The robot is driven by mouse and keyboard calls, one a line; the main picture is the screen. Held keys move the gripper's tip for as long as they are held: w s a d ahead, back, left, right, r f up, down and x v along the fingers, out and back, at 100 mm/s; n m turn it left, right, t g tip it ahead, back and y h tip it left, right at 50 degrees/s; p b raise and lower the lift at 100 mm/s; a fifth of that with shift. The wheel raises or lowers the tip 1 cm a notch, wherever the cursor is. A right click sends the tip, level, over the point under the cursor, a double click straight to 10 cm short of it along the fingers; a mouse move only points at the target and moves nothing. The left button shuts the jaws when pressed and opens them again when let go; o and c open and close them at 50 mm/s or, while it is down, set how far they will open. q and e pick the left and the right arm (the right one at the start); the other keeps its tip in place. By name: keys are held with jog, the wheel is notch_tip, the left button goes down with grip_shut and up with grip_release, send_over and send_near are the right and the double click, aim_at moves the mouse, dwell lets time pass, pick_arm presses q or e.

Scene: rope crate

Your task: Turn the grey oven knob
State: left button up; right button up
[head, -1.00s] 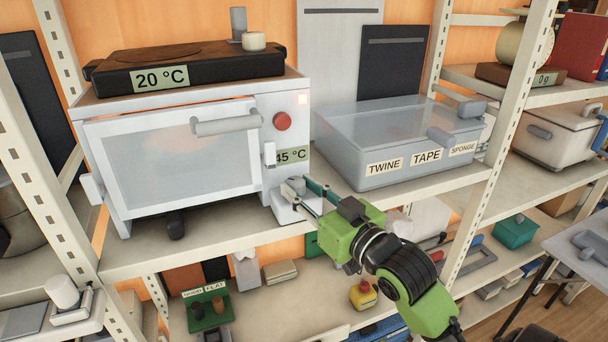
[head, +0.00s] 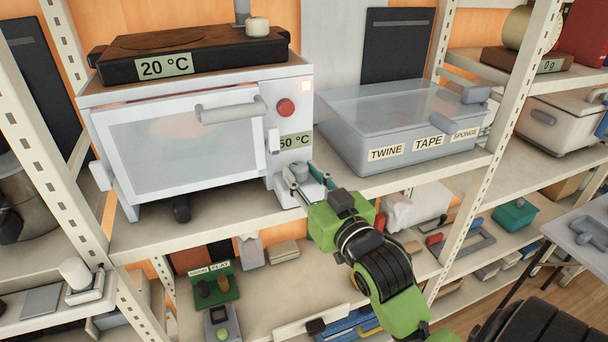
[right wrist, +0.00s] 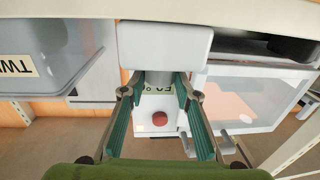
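The white oven (head: 180,155) stands on the shelf with its door shut. Its grey knob (head: 299,169) sits low on the right of its front, above a white block (head: 300,192). My right gripper (head: 306,180) is at the knob, with one green-padded finger on each side. The right wrist view shows the knob (right wrist: 161,78) between the fingertips, partly hidden by them. They look closed on it. The oven's display (head: 296,140) appears to read 50 °C. My left gripper is not in view.
A clear-lidded grey box (head: 400,125) with word labels stands close to the right of the oven. A black hotplate (head: 190,55) reading 20 °C lies on top of the oven. Shelf posts (head: 497,150) stand on both sides. The lower shelf holds several small items.

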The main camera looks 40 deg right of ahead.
jog(key=shift+o, duration=1.3)
